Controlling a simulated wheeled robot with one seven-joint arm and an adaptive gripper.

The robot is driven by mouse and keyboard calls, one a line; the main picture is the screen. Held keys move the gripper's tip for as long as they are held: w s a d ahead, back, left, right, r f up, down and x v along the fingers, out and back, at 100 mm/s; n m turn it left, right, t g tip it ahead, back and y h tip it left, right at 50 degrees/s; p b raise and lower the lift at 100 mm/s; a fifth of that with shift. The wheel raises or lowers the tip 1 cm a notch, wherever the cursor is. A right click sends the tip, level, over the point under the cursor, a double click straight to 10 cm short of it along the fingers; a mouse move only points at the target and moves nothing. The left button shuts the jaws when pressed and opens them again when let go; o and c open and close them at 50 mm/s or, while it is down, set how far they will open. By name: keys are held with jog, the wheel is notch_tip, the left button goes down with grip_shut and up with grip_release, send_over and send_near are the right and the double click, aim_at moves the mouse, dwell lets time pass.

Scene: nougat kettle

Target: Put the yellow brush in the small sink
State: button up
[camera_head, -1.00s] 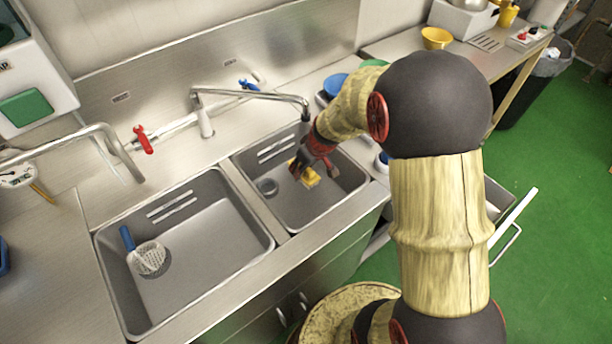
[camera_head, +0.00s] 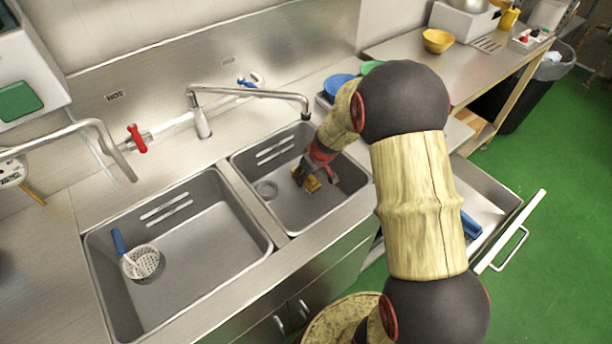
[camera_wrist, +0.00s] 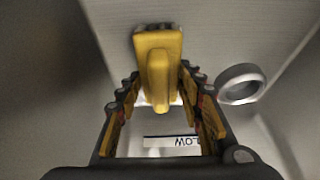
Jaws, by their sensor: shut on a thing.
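The yellow brush (camera_head: 311,184) is inside the small sink (camera_head: 330,207), the right-hand basin, low near its floor. My gripper (camera_head: 314,177) reaches down into this sink and is shut on the brush. In the wrist view, the yellow brush (camera_wrist: 158,62) shows between the two fingers of my gripper (camera_wrist: 160,100), its handle toward me. The drain ring (camera_wrist: 240,84) of the sink lies to the right of the brush there. I cannot tell whether the brush touches the sink floor.
A larger sink (camera_head: 205,262) at left holds a blue-handled strainer (camera_head: 142,262). A faucet (camera_head: 250,93) arches above the small sink. An open drawer (camera_head: 490,205) juts out at right. A blue bowl (camera_head: 338,84) and a yellow bowl (camera_head: 437,40) stand behind my arm.

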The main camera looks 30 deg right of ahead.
jog(key=shift+f, duration=0.15)
jog(key=o, duration=1.3)
jog(key=p+v, duration=0.3)
jog(key=v, duration=0.9)
jog(key=shift+w+p, duration=0.15)
jog(key=shift+p, duration=0.2)
jog(key=s+a+r, duration=0.4)
jog(key=a+r, duration=0.2)
jog(key=r, duration=0.5)
jog(key=s+a+r, duration=0.2)
jog(key=s+r, duration=0.2)
jog(key=s, duration=0.3)
jog(key=s+a+r+m, duration=0.1)
jog(key=s+a+r, duration=0.1)
jog(key=s+r, duration=0.2)
jog(key=s+a+r+m+t, duration=0.1)
jog(key=s+r, duration=0.3)
jog(key=s, duration=0.6)
jog(key=shift+a+r+h, duration=0.25)
jog(key=shift+a+h, duration=0.15)
jog(key=shift+a, duration=0.5)
